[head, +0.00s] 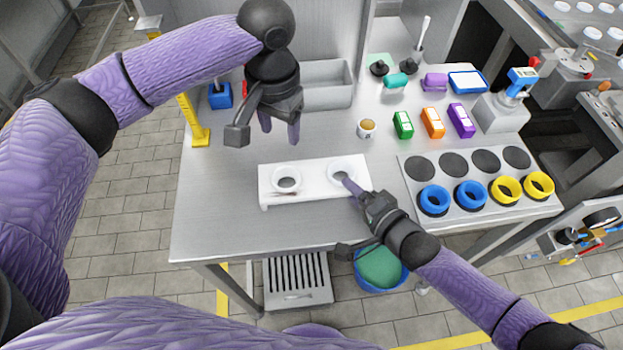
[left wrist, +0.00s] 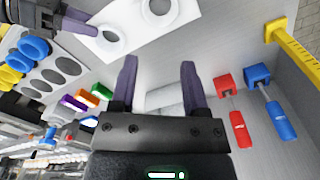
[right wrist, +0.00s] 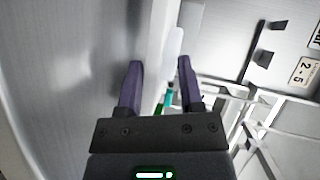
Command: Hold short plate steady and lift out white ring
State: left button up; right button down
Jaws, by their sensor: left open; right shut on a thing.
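The short plate (head: 314,183) is a raised white slab on the metal table with two white rings in it. My left gripper (head: 279,128) is open and empty above the table behind the plate. The left wrist view shows its spread fingers (left wrist: 158,78), with the plate (left wrist: 128,14) beyond them.
A grey bin (head: 326,90) stands at the back. A panel with blue rings (head: 434,200) and yellow rings lies further right. The table left of the plate is clear.

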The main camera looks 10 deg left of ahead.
aim_at(285, 173)
pick_arm(q)
jog(key=shift+o, duration=0.9)
jog(key=shift+f, duration=0.1)
jog(key=o, duration=0.4)
notch_tip(285, 173, down, 2)
jog(key=shift+f+n, duration=0.2)
jog(key=shift+n, duration=0.4)
notch_tip(285, 173, down, 10)
jog(key=shift+f, duration=0.15)
jog(key=c, duration=0.7)
jog(key=shift+r, duration=2.55)
